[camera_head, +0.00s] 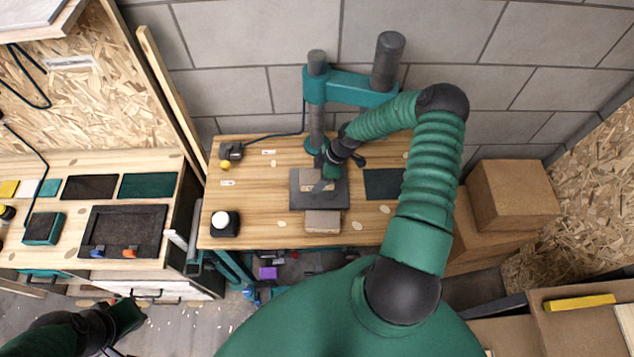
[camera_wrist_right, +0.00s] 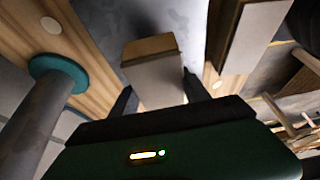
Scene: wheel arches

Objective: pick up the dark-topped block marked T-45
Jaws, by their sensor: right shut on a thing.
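My right gripper (camera_head: 327,176) reaches down over a dark square plate (camera_head: 303,201) on the wooden bench. In the right wrist view, the gripper's two dark fingers (camera_wrist_right: 158,88) are shut on a small block (camera_wrist_right: 152,72) with a pale grey face and a tan side. In the head view this block (camera_head: 322,186) shows as a small grey patch over the plate, partly hidden by the gripper. I cannot read a T-45 mark on it, nor tell whether it touches the plate. My left gripper (camera_head: 125,317) is low at the left, away from the bench; its fingers are unclear.
A tan-topped block (camera_head: 322,222) stands at the plate's front edge. Cardboard boxes (camera_head: 515,195) stand right of the bench.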

